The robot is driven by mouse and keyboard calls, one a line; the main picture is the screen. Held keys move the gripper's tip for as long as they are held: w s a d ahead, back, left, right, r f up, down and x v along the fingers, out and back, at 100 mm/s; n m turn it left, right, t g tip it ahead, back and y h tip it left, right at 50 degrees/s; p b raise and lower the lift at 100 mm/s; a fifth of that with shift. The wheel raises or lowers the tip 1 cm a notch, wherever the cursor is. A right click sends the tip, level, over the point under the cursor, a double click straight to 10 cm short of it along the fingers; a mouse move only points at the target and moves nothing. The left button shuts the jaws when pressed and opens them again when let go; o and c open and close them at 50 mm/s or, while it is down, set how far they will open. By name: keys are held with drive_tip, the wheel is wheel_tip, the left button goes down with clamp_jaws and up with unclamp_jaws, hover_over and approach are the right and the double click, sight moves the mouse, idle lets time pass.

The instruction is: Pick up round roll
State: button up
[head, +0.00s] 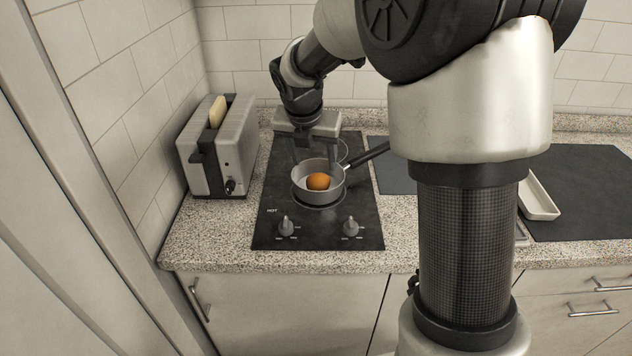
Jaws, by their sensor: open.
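The round roll (318,181) is a small orange-brown ball lying in a grey pan (332,193). The pan stands on the black hot plate, and its dark handle points up and to the right. My gripper (318,157) is open, pointing down, with its fingers spread by the far side of the pan. It appears above or just behind the roll; the exact height and depth are hard to tell. Nothing shows between the fingers, and the roll's top and front are visible.
A grey toaster (217,150) with a slice of bread stands left of the hot plate (277,214), which has two front knobs. A dark mat (590,205) and a white tray (541,204) lie at the right. My arm hides part of the counter.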

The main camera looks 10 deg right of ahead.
sight(317, 178)
drive_tip(key=b+x, duration=0.1)
drive_tip(key=x, duration=1)
drive_tip(key=shift+w+a+r+b, duration=0.1)
drive_tip(key=shift+w+b, duration=0.05)
drive_tip(key=shift+b, duration=0.15)
